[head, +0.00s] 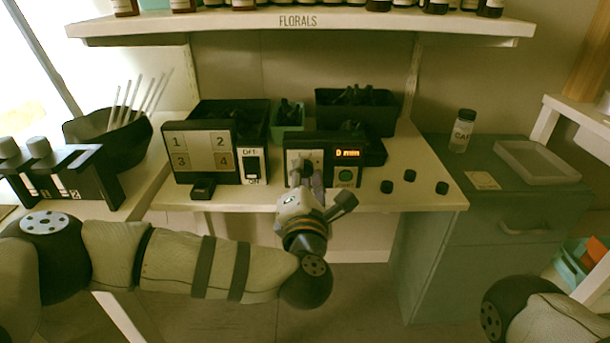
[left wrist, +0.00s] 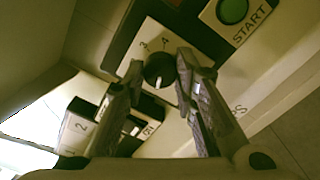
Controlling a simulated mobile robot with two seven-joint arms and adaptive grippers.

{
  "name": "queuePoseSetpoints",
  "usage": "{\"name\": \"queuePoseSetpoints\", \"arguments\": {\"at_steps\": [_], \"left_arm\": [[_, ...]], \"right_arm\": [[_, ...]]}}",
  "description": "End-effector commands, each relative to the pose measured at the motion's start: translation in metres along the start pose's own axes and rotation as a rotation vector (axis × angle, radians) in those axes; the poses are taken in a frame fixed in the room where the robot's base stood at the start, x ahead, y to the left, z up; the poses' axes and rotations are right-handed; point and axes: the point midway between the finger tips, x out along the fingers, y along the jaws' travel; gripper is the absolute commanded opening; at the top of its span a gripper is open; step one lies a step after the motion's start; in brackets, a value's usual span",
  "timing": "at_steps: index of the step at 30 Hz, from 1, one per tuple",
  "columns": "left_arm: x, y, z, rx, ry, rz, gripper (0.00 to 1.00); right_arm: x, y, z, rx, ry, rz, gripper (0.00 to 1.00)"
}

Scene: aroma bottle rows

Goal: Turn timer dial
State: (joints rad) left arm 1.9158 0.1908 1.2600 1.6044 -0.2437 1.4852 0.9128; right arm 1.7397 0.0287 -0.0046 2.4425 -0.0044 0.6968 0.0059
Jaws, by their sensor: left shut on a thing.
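The timer (head: 346,152) is a dark box on the shelf table with an orange display reading "0 min" and a green start button (head: 346,175). The button also shows in the left wrist view (left wrist: 232,10). The black dial (left wrist: 159,70) with a white mark sits on the timer's pale plate, near the numbers 3 and 4. My left gripper (left wrist: 157,72) has its fingertips on either side of the dial, shut on it. In the head view my left gripper (head: 306,172) covers most of the dial. My right gripper is out of view.
A numbered panel box (head: 201,152) with an off/on switch stands left of the timer. Several small black caps (head: 387,187) lie to its right. A labelled jar (head: 462,131) and a pale tray (head: 538,160) stand on the grey cabinet. The "FLORALS" shelf (head: 300,21) hangs above.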

Motion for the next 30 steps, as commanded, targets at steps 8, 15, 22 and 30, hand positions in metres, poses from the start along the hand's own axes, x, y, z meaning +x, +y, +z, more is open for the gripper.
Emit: {"name": "queuePoseSetpoints", "arguments": {"at_steps": [8,15,22,30], "left_arm": [[0.000,0.003,0.003,0.128,-0.003,0.003,0.00],[0.000,0.004,0.004,0.343,-0.003,0.003,0.00],[0.000,0.004,0.004,0.563,-0.003,0.004,0.00],[0.000,0.004,0.004,0.818,-0.003,0.005,0.00]], "right_arm": [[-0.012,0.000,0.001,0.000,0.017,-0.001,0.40],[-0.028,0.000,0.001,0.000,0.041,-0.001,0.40],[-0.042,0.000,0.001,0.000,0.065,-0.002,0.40],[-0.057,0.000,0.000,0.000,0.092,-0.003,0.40]]}}
